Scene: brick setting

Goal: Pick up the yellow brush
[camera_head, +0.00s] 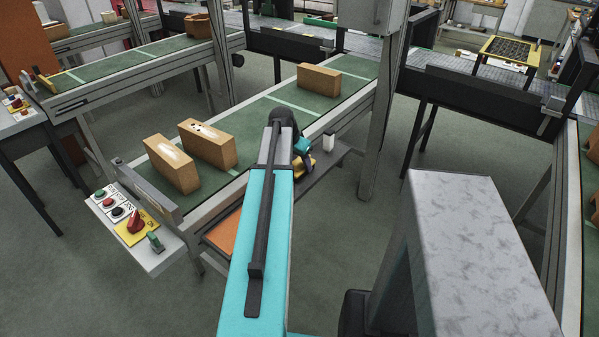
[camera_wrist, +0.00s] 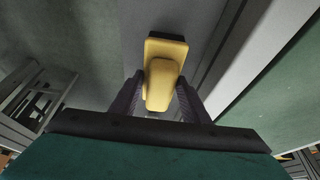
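The yellow brush (camera_wrist: 163,80) is in the middle of the wrist view, with its broad head at the far end and its handle pointing back toward my gripper. My gripper (camera_wrist: 160,78) has one dark finger on each side of the handle. The fingers look open, with a narrow gap beside the handle; firm contact does not show. In the head view a bit of the yellow brush (camera_head: 307,167) shows beside my wrist, at the grey side shelf below the conveyor. My arm hides most of my gripper there.
A small white container (camera_head: 328,141) stands on the shelf just right of my wrist. An orange surface (camera_head: 222,233) lies nearer on the left. The green conveyor (camera_head: 270,117) carries several tan bricks. A control panel (camera_head: 133,226) sits at its near end, and a grey post (camera_head: 381,130) rises at right.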

